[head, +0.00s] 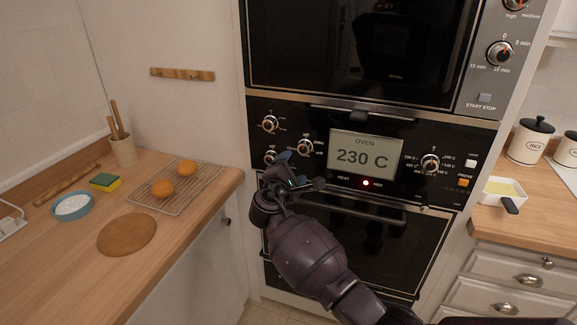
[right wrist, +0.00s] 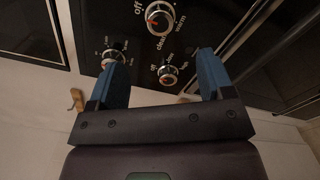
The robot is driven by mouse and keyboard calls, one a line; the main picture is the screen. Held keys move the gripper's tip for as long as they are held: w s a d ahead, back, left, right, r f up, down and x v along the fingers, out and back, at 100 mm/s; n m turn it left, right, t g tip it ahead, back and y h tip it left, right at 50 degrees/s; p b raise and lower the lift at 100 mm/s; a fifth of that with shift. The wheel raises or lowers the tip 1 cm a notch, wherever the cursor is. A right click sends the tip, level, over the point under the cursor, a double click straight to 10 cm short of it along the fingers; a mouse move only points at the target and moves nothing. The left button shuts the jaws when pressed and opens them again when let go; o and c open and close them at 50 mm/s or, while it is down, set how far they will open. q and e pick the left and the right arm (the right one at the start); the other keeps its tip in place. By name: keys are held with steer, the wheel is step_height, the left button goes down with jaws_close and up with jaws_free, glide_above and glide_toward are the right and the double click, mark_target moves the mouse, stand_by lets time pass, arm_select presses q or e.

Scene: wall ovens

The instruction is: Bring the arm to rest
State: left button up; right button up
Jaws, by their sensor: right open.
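My right arm reaches up from the lower right in the head view. Its gripper (head: 290,170) is in front of the oven (head: 370,240), just below the left group of knobs. In the right wrist view the two blue fingers of the gripper (right wrist: 165,80) stand wide apart with nothing between them. Knobs (right wrist: 160,17) of the oven panel show beyond the fingers. I cannot tell whether the fingers touch the panel. The oven display (head: 366,155) reads 230 C, with a red light below it. My left gripper is not in view.
A wooden counter (head: 75,235) on the left holds a wire rack (head: 203,183) with two round orange-brown items. The right counter (head: 535,228) holds a white dish (head: 503,190) and canisters (head: 530,141).

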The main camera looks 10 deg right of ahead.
steer(key=a+r+m+t+y, duration=0.2)
steer(key=a+m+y, duration=0.2)
steer(key=a+y, duration=0.15)
steer(key=s+d+f+m+g+y, duration=0.1)
steer(key=s+d+f+m, duration=0.3)
steer(key=s+f, duration=0.4)
steer(key=s+d+f+m+g+y, duration=0.2)
steer(key=s+f, duration=0.7)
steer(key=s, duration=0.9)
steer(key=s+d+f+m+g+y, duration=0.1)
steer(key=s+d+f+m+g, duration=0.1)
steer(key=s+d+f+m, duration=0.4)
steer(key=s+d+f, duration=0.3)
steer(key=s, duration=0.4)
steer(key=shift+d+f, duration=0.25)
steer(key=shift+s, duration=0.1)
